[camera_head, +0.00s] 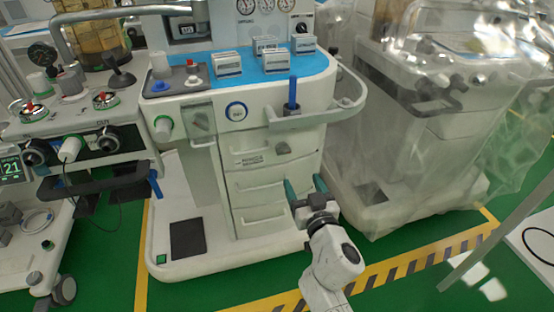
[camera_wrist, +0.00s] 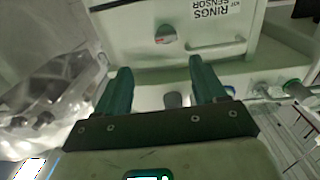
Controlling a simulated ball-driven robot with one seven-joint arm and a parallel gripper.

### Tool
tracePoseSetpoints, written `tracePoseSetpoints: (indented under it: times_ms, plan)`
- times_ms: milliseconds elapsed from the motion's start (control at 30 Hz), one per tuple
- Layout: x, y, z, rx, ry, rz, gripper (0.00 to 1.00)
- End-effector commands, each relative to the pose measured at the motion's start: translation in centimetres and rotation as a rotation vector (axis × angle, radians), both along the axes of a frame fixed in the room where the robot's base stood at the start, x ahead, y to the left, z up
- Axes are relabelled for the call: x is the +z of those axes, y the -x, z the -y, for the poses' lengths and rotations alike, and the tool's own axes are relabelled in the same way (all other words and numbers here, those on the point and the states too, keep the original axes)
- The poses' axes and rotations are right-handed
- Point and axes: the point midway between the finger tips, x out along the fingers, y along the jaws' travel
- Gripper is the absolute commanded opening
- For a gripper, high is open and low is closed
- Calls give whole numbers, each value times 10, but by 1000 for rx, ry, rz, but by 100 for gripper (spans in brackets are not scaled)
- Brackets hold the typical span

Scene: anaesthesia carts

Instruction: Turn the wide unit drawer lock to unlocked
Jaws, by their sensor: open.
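The wide unit (camera_head: 300,115) is the white cart in the middle, with a blue top and a column of drawers. A grey lock knob (camera_head: 282,147) sits on the upper drawer front, right of its label. In the wrist view the lock knob (camera_wrist: 166,36) shows beyond and between the fingertips, with a small reddish mark. I cannot read its setting. My gripper (camera_head: 305,186) is open with two dark green fingers, below and right of the knob in the head view. In the wrist view my gripper (camera_wrist: 160,68) holds nothing, and its fingers appear apart from the knob.
A drawer handle (camera_wrist: 218,46) lies beside the knob. A curved side rail (camera_head: 350,105) and a blue stick in a holder (camera_head: 293,95) stand above. A plastic-draped cart (camera_head: 430,150) is close on the right. Another cart (camera_head: 75,125) stands left. Green floor is free in front.

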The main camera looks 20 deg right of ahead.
Motion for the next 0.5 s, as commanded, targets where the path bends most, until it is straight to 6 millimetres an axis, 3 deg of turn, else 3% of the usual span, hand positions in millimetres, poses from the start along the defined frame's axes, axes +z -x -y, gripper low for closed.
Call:
tracePoseSetpoints:
  times_ms: [267,500]
  plan:
    - [0,-20,-7,25,0,15,70]
    - [-1,-62,-6,23,1,15,70]
